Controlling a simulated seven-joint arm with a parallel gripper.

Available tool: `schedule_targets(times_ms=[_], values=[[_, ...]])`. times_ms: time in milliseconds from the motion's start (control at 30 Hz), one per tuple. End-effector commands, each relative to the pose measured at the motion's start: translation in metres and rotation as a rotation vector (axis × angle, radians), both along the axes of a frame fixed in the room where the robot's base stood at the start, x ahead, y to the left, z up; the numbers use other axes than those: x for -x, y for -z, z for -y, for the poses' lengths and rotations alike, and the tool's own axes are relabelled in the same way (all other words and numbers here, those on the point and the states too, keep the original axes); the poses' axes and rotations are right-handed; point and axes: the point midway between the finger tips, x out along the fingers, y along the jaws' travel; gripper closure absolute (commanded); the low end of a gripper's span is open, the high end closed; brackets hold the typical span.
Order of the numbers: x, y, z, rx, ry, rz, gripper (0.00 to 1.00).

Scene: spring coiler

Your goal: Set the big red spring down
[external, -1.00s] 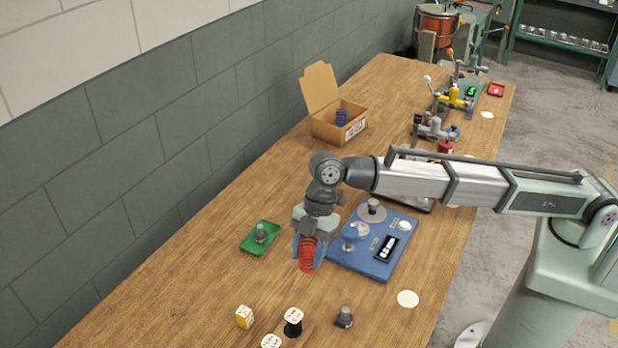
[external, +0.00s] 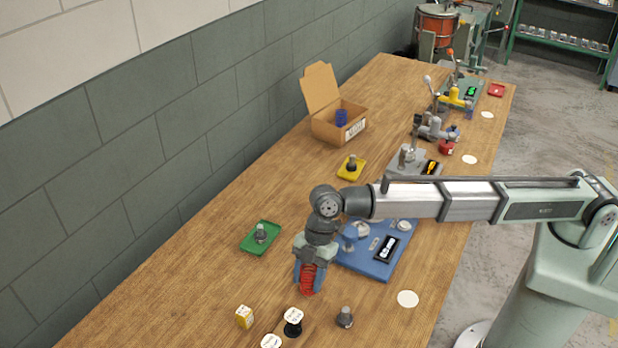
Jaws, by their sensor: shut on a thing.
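The big red spring (external: 307,280) is upright between the fingers of my gripper (external: 310,272), which is shut on it. The spring is at the left front corner of the blue base plate (external: 378,262), over the wooden table. I cannot tell whether its lower end touches the table top. My gripper points straight down, and its fingers hide the sides of the spring.
A green tray (external: 260,238) with a grey part is to the left. A yellow block (external: 244,316), a black spool (external: 293,322) and a grey knob (external: 344,317) stand in front. A white disc (external: 408,299) lies at right. An open cardboard box (external: 338,124) stands farther back.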

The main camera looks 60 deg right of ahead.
Motion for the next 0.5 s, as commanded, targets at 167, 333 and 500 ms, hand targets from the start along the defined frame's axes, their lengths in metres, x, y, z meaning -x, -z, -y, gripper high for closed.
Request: schedule_targets(times_ms=[167, 333, 500], values=[[0.0, 0.0027, -0.0001, 0.0, 0.0, 0.0, 0.88], [0.0, 0.0028, -0.0001, 0.0, 0.0, 0.0, 0.38], [0.0, 0.0027, 0.0, 0.0, 0.0, 0.0, 0.27]])
